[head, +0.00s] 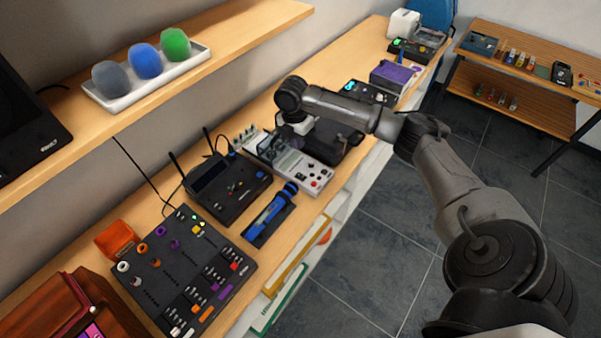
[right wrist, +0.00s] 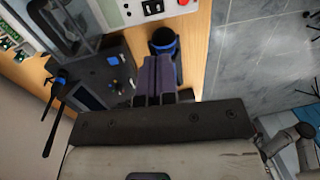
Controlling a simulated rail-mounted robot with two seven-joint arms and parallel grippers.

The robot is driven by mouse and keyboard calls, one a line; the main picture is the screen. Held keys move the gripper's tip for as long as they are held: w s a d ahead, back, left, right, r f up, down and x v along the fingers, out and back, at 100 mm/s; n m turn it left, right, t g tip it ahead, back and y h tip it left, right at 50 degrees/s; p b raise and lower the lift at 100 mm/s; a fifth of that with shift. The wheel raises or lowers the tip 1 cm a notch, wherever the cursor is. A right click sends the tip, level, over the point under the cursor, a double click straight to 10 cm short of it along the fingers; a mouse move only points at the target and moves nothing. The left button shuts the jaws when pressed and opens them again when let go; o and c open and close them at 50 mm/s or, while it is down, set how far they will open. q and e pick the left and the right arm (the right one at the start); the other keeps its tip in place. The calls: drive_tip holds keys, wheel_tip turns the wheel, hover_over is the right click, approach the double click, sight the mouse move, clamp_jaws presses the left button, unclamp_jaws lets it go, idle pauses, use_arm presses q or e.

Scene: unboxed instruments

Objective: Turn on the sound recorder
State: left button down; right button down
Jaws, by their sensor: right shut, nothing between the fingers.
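I cannot tell for certain which instrument is the sound recorder. A light grey instrument (head: 303,170) with a small screen, a black switch and a red button lies on the bench; its panel also shows at the top of the right wrist view (right wrist: 128,10). Beside it is a black instrument (head: 228,190) with a screen, two antennas and small coloured controls, seen at left in the right wrist view (right wrist: 98,72). My right gripper (right wrist: 155,82) is shut and empty, above the bench, overlapping a blue-and-black cylinder (right wrist: 163,42) in that view. My left gripper is out of view.
The blue cylinder (head: 270,213) lies on a dark tray near the front edge. A black board (head: 187,265) with many controls and an orange box (head: 115,239) are nearer. A shelf (head: 225,35) overhangs the bench on the left. Open floor lies right.

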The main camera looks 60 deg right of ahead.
sight(303, 177)
drive_tip(key=shift+f, duration=0.1)
drive_tip(key=f, duration=0.4)
drive_tip(key=s+f, duration=0.1)
drive_tip(key=f, duration=0.8)
drive_tip(key=shift+s+a+f, duration=0.15)
drive_tip(key=shift+s+f, duration=0.2)
drive_tip(key=shift+f, duration=0.05)
